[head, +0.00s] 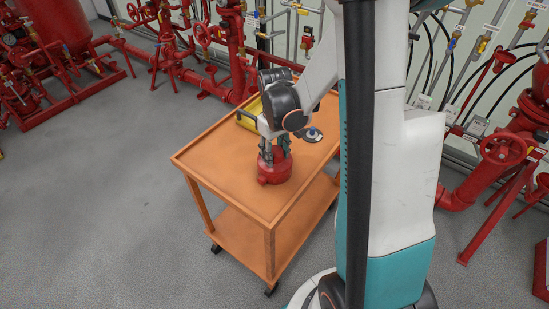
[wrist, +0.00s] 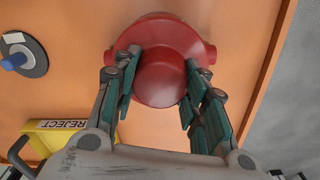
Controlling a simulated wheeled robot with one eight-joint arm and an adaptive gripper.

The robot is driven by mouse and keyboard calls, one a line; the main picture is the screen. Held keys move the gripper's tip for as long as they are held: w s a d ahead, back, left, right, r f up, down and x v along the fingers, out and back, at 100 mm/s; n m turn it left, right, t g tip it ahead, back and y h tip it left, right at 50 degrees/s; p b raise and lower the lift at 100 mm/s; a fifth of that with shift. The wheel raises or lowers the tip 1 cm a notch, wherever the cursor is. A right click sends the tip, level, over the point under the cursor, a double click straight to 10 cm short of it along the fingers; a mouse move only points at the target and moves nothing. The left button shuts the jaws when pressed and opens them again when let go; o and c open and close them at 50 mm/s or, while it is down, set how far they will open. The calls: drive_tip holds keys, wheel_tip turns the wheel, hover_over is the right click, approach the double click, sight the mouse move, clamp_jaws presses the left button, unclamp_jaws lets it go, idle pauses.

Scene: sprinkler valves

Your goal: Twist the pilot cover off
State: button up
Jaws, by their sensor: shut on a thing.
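A red valve body stands on the orange cart top, and its flange (wrist: 158,27) shows in the wrist view. The round red pilot cover (wrist: 160,82) is nearest the wrist camera, on the valve body. My gripper (wrist: 157,95) has its green-padded fingers on both sides of the cover, shut on it. In the head view my gripper (head: 274,150) reaches down from above onto the red valve (head: 275,171). The fingers hide part of the cover there. I cannot tell whether the cover has turned.
The orange cart (head: 225,169) has free room at its front left. A yellow bin marked REJECT (wrist: 60,132) sits close to my gripper. A grey disc with a blue knob (wrist: 22,55) lies on the cart. Red pipes and valves line the wall behind.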

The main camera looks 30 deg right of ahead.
idle(0.3)
drive_tip(key=shift+n, duration=1.8)
drive_tip(key=shift+n+b, duration=0.5)
drive_tip(key=shift+n, duration=1.1)
drive_tip(key=shift+n, duration=0.4)
drive_tip(key=shift+s+n, duration=0.1)
drive_tip(key=shift+n, duration=1.1)
